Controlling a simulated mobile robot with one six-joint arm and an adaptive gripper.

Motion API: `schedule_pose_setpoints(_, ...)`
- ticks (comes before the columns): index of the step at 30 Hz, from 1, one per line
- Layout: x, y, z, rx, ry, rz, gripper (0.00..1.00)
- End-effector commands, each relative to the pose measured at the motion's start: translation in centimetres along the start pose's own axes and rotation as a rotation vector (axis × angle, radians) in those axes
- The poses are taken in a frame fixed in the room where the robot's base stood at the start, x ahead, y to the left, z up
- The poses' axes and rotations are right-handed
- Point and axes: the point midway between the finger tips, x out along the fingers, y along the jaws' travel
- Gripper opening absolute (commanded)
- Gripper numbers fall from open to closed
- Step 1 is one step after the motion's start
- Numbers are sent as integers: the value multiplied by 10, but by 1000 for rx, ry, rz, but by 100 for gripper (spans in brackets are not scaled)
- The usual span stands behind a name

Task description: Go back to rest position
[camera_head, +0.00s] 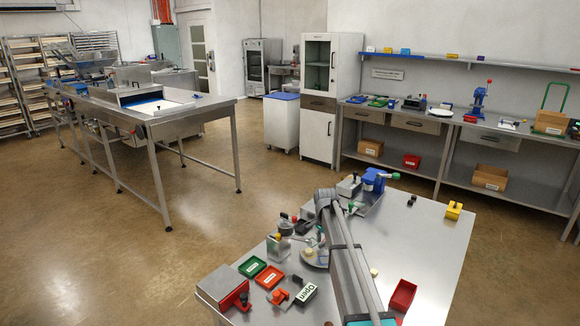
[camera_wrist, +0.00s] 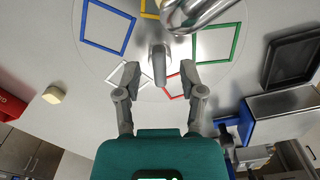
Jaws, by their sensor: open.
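My gripper (camera_wrist: 160,76) shows in the wrist view with its two grey fingers spread apart. A grey rounded post (camera_wrist: 158,64) stands in the gap between the fingertips, and neither finger clearly touches it. Below is a pale round plate (camera_wrist: 170,18) marked with coloured square outlines: blue, green, white, red and yellow. A shiny curved metal piece (camera_wrist: 200,12) sits at the top, partly cut off; I cannot tell if it is the bowl. In the head view my arm reaches over the steel table (camera_head: 432,232), and the gripper is hard to make out there.
On the table stand a green tray (camera_head: 252,267), red tray (camera_head: 269,277), red bin (camera_head: 402,296), yellow block (camera_head: 454,210) and blue device (camera_head: 374,180). A cream block (camera_wrist: 53,95) and black tray (camera_wrist: 292,60) flank the plate. The floor (camera_head: 215,200) left of the table is clear.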

Motion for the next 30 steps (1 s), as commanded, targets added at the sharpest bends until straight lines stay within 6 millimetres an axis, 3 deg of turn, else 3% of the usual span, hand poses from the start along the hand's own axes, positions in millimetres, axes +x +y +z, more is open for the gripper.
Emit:
schedule_pose_setpoints(15, -62, 0, 0, 0, 0, 0, 51)
schedule_pose_setpoints(30, -87, 0, 0, 0, 0, 0, 51)
